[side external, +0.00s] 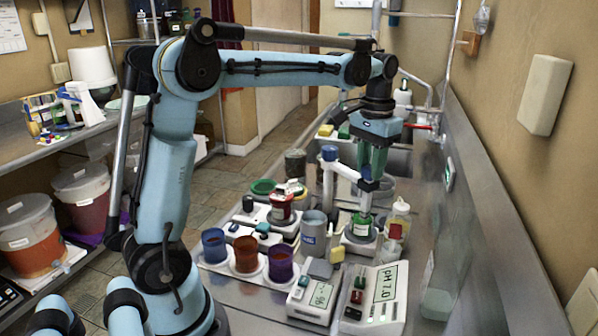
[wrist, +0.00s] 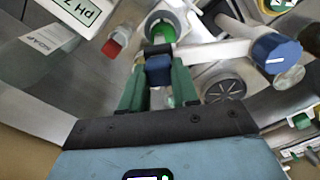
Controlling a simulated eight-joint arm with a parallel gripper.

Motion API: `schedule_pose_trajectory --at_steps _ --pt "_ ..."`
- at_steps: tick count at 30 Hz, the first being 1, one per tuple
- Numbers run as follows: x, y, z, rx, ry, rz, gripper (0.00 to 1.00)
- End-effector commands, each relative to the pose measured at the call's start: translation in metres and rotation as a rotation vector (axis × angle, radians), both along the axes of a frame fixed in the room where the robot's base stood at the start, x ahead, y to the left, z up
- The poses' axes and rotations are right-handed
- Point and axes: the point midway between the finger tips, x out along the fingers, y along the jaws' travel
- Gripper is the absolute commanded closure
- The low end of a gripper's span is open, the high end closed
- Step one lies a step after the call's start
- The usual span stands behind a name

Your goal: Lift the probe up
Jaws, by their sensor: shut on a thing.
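My gripper (side external: 371,160) points down over the pH stand, its green fingers shut on the dark blue cap of the probe. In the wrist view my gripper (wrist: 158,85) has a finger on each side of the blue cap (wrist: 159,70). The white probe (side external: 364,201) hangs upright below the fingers, at the end of the stand's arm. Its lower end goes down toward a small jar with green contents (side external: 361,226); the tip is hidden. The green jar contents (wrist: 162,33) also show in the wrist view, just beyond the cap.
The stand's post has a blue knob (wrist: 276,53). The pH meter (side external: 377,298) reads 7.0. A squeeze bottle (side external: 398,216) stands right of the jar. A wall (side external: 520,240) bounds the counter's right side.

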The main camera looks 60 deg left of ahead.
Motion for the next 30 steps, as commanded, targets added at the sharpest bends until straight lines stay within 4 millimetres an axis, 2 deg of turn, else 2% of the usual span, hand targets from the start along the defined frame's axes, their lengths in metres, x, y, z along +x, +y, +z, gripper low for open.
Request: schedule_pose_trajectory --at_steps 7,15,19,30 --pt "0.0 0.0 0.005 0.0 0.0 0.0 1.0" --pt "0.0 0.0 0.042 0.0 0.002 -0.001 1.0" --pt "0.0 0.0 0.055 0.001 0.002 -0.001 1.0" --pt "-0.001 0.0 0.06 0.001 0.001 -0.001 1.0"
